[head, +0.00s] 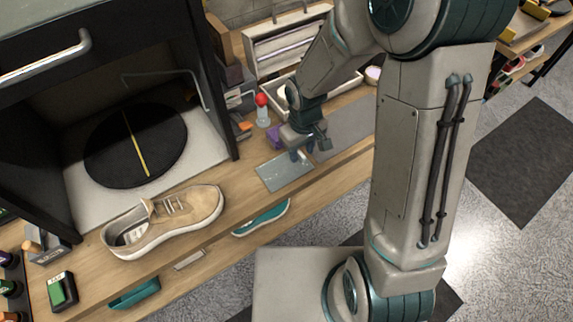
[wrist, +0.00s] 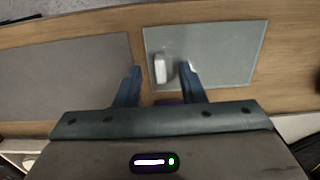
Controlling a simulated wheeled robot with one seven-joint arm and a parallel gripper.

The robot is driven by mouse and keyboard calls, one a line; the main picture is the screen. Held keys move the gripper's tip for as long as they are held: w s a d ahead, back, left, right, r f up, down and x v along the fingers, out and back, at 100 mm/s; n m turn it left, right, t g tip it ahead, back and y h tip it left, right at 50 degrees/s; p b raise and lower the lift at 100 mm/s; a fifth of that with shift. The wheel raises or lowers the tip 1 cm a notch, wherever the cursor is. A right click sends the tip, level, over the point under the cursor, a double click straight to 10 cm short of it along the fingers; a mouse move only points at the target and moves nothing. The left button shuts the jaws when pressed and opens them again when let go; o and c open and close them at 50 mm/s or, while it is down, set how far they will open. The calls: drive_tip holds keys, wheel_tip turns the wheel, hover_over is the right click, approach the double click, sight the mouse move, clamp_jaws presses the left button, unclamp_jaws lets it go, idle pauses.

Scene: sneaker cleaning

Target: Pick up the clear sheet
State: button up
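The clear sheet (head: 284,172) is a flat, greyish see-through rectangle lying on the wooden bench, near its front edge. My gripper (head: 299,153) is just above the far right part of the sheet. In the wrist view my gripper (wrist: 160,75) has its two blue fingers spread with nothing held between them. One finger overlaps the sheet in that view and the other lies beside it. I cannot tell whether a fingertip touches the sheet.
A grey mat (wrist: 65,75) lies beside the sheet. A beige sneaker (head: 165,222) stands front left, and a teal insole (head: 262,217) lies near the bench edge. A red-topped bottle (head: 262,108) and purple block (head: 274,136) stand behind the sheet. An open black cabinet (head: 225,90) is at left.

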drive_tip(key=shift+f, duration=0.5)
clamp_jaws()
drive_tip(key=shift+r, duration=0.15)
